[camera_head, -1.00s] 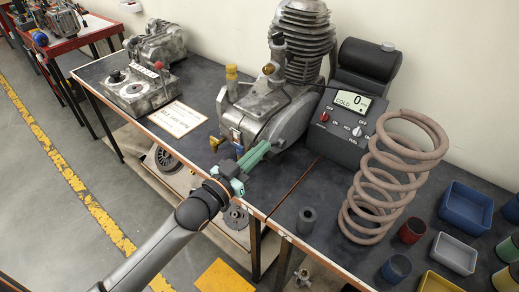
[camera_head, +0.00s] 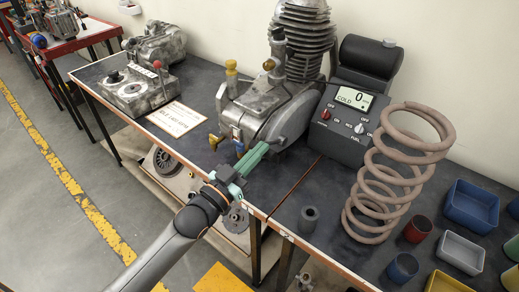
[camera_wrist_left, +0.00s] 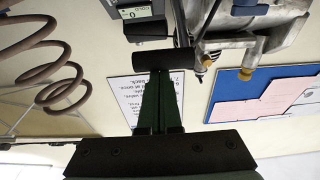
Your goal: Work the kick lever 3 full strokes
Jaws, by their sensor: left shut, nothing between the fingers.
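The grey engine (camera_head: 268,112) with its finned cylinder stands at the back of the dark bench. My left gripper (camera_head: 264,148) is shut, with its green fingers at the engine's front lower side. In the left wrist view, its fingertips (camera_wrist_left: 160,73) meet or nearly meet a dark cylindrical bar, which looks like the kick lever's pedal (camera_wrist_left: 165,59). A thin dark rod (camera_wrist_left: 181,24) runs from the bar's end along the engine. Nothing shows between the fingers. I cannot tell whether they touch the bar. In the head view I cannot pick out the lever clearly. My right gripper is not in view.
A control box with a display (camera_head: 345,120) stands right of the engine. A printed card (camera_head: 175,119) and a lever box (camera_head: 137,90) lie left.

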